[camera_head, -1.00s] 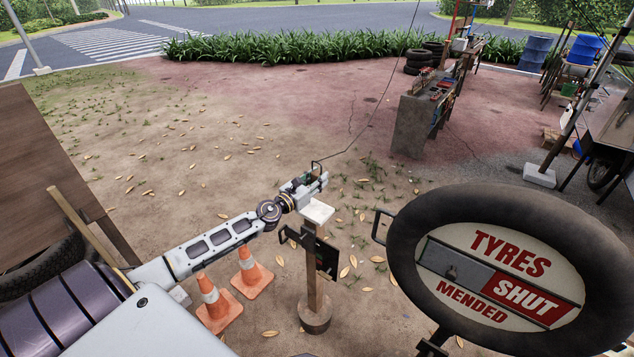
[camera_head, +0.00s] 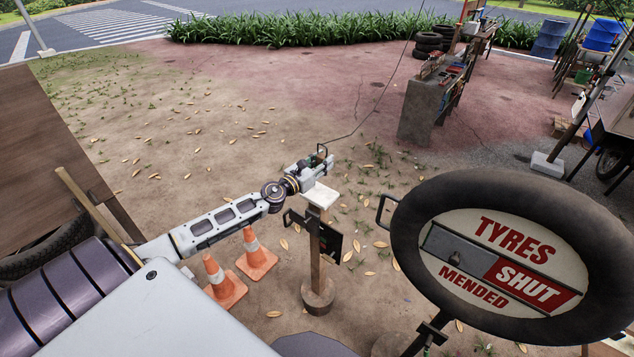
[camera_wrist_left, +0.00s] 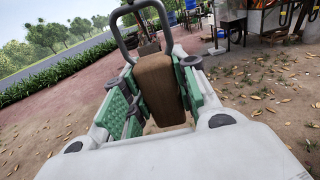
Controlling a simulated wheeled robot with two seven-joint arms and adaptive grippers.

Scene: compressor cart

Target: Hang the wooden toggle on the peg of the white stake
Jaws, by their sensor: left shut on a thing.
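The wooden toggle (camera_wrist_left: 156,88) is a brown block with a dark metal loop (camera_wrist_left: 141,22) at its far end. In the left wrist view it sits between the green pads of my left gripper (camera_wrist_left: 156,92), which is shut on it. In the head view my left gripper (camera_head: 318,165) is above and slightly beyond the pale top of a wooden post (camera_head: 320,196). A dark cord (camera_head: 370,112) runs from the gripper up to the right. I cannot make out a white stake with a peg for certain. My right gripper is not in view.
A round tyre sign (camera_head: 512,262) stands at the right front. Two orange cones (camera_head: 257,255) stand left of the post. A dark plate with brackets (camera_head: 330,243) is on the post. A workbench (camera_head: 420,108) and a pole with a pale foot (camera_head: 547,164) are farther back.

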